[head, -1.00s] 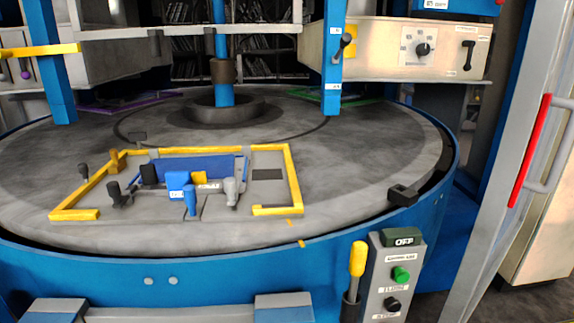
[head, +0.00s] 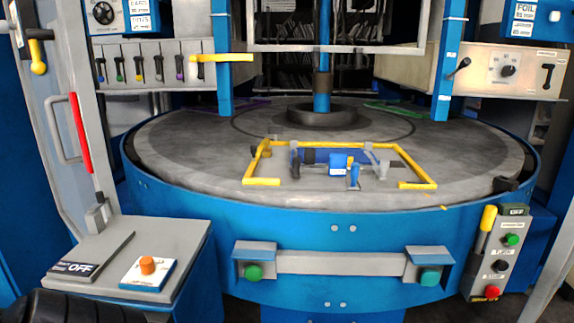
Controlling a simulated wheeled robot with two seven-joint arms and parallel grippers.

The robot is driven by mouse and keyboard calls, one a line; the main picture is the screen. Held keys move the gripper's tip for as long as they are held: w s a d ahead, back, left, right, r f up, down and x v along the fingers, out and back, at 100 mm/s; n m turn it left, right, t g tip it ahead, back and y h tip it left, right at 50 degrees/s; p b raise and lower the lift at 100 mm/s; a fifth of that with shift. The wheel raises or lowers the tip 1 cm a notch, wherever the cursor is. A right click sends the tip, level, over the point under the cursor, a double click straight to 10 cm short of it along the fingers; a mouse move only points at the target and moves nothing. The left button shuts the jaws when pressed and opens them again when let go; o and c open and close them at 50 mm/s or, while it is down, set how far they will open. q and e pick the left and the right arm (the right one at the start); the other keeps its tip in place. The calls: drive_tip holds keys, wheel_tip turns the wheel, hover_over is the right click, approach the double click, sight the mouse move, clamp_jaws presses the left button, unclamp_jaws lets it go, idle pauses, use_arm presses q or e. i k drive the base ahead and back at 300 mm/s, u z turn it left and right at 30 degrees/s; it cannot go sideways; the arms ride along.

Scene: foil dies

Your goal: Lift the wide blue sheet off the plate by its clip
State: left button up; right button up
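A wide dark blue sheet (head: 374,155) lies inside a yellow frame (head: 261,182) on the grey round table (head: 190,160). Small parts partly cover it. A brighter blue block (head: 338,167) with a white label stands at its front; I cannot tell whether it is the clip. A blue upright handle (head: 354,176) stands just right of the block. The plate under the sheet is hard to make out at this distance. Neither of my grippers shows in the head view.
Grey and black clamps (head: 384,168) stand around the sheet. A blue post (head: 323,60) rises at the table's centre. A grey box with an orange button (head: 147,265) is front left. A control panel with a yellow lever (head: 488,217) is front right. The table's left part is bare.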

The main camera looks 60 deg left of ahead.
sight(310, 156)
drive_tip(key=k, duration=0.2)
drive_tip(key=u, duration=1.2)
